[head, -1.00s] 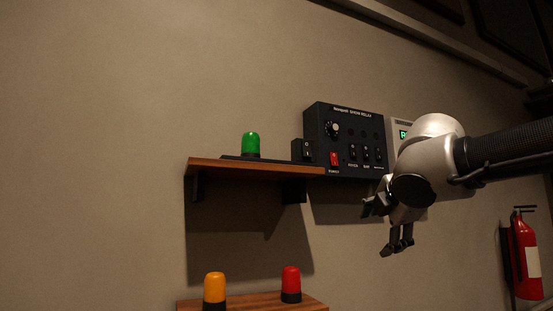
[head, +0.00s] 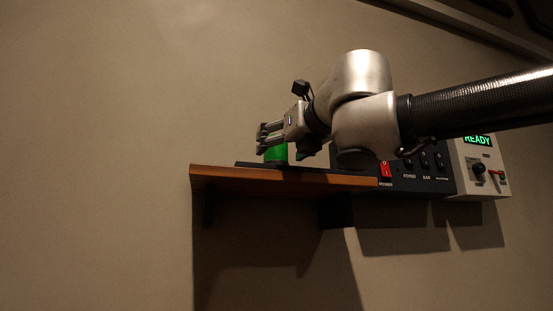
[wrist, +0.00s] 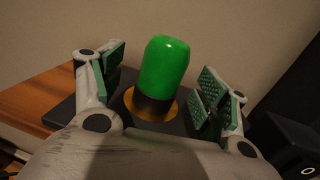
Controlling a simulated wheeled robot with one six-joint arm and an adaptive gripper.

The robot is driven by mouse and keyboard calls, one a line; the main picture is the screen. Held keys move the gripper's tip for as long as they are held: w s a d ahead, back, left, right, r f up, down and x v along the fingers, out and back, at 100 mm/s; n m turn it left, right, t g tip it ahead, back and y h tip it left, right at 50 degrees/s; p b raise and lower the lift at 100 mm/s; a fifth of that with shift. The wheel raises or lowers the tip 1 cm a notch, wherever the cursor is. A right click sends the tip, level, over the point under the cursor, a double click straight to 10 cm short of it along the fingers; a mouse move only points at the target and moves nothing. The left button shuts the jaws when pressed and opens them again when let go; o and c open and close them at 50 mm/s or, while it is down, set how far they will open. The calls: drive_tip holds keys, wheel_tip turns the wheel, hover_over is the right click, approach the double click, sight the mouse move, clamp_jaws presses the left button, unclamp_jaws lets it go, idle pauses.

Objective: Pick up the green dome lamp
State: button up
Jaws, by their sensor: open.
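The green dome lamp (wrist: 163,72) stands upright in the wrist view, with a black base on a brassy ring on a dark plate (wrist: 62,112). My gripper (wrist: 157,90) is open, with one green-padded finger on each side of the lamp and a gap to both. In the head view the lamp (head: 276,153) shows low behind my gripper's fingers (head: 266,137), which hide much of it. It sits on the wooden shelf (head: 250,179).
A black control box with a red power switch (head: 385,170) stands right of the lamp, partly behind my arm. A pale box with a READY display (head: 478,141) is beside it. In the wrist view a dark block (wrist: 290,140) is at lower right. The wall is behind.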

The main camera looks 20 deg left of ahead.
sight(281, 146)
drive_tip(key=x, duration=0.4)
drive_tip(key=shift+w, duration=0.35)
drive_tip(key=c, duration=1.1)
drive_tip(key=shift+c, duration=0.8)
drive_tip(key=shift+r, duration=0.15)
